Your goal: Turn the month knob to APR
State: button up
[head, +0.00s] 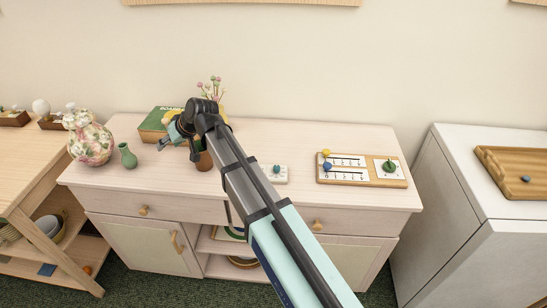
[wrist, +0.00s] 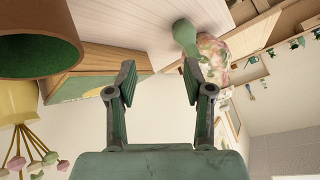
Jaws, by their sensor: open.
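A wooden board (head: 361,184) lies on the right part of the cabinet top. It carries two slider strips, with a yellow knob (head: 326,153) and a blue knob (head: 327,166), and a white dial plate with a green knob (head: 389,165). A separate small white plate with a teal knob (head: 276,170) lies left of the board, partly behind my arm. The labels are too small to read, so the month knob cannot be confirmed. My gripper (head: 172,130) is over the cabinet's left part, far from the board. In the wrist view its fingers (wrist: 160,80) are apart and empty.
Near my gripper are a green box (head: 152,124), a brown pot (head: 204,161), a green vase (head: 128,155) and a floral vase (head: 90,140). Flowers (head: 211,88) stand behind. The cabinet top (head: 300,145) is clear between the teal knob's plate and the board.

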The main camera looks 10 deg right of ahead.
jog(key=s+d+r+g+h+p, duration=0.1)
jog(key=d+r+g+h+p, duration=0.2)
jog(key=d, duration=1.3)
notch_tip(320, 180, up, 5)
jog(key=g+h+p, duration=0.2)
jog(key=h+p, duration=0.1)
jog(key=h, duration=0.2)
send_over(277, 167)
notch_tip(277, 167, down, 17)
jog(key=p, duration=0.3)
jog(key=shift+w+p, duration=0.1)
jog(key=shift+p, duration=0.3)
grip_shut()
